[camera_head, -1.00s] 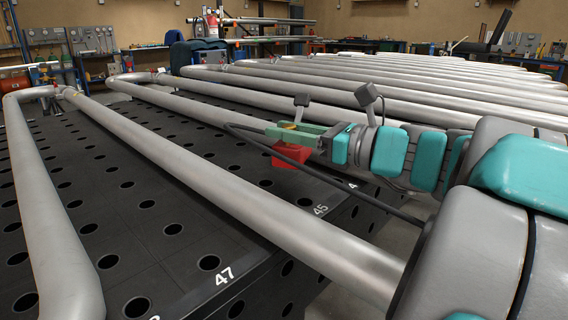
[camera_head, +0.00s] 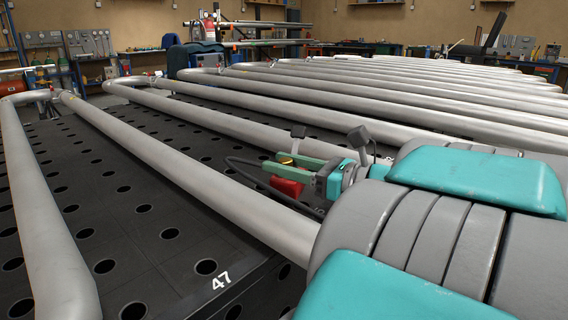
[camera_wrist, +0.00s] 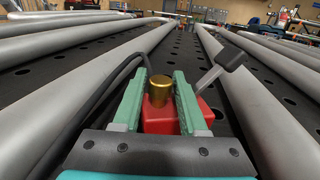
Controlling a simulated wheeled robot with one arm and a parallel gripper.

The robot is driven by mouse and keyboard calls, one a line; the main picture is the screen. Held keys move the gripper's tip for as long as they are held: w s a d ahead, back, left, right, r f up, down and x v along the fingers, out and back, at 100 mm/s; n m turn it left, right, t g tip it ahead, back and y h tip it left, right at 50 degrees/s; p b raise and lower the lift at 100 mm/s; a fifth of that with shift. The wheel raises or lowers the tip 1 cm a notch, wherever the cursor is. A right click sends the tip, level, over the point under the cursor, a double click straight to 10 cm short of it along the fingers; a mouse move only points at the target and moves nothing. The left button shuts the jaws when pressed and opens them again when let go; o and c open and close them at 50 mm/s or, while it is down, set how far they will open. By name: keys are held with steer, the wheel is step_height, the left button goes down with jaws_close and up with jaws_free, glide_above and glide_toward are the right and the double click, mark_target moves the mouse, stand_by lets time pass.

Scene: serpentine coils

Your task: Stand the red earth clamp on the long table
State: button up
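The red earth clamp (camera_head: 287,186) is a red block with a brass stud on top and a black cable running from it. My gripper (camera_head: 296,163), with green fingers, is shut on it. In the wrist view the clamp (camera_wrist: 172,118) sits between the two green fingers of my gripper (camera_wrist: 160,95), its brass stud upright. The clamp is over the gap between two pipes. I cannot tell whether its underside touches anything. The long table (camera_head: 130,225) is black with rows of round holes and lies under the pipes.
Long grey serpentine pipes (camera_head: 180,160) run across the table on both sides of my gripper. The black cable (camera_wrist: 100,85) loops to the left of the clamp in the wrist view. Bare tabletop shows between the pipes. Workbenches (camera_head: 95,70) stand along the back wall.

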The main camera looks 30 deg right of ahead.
steer(key=shift+o, duration=1.4)
steer(key=shift+v, duration=3.8)
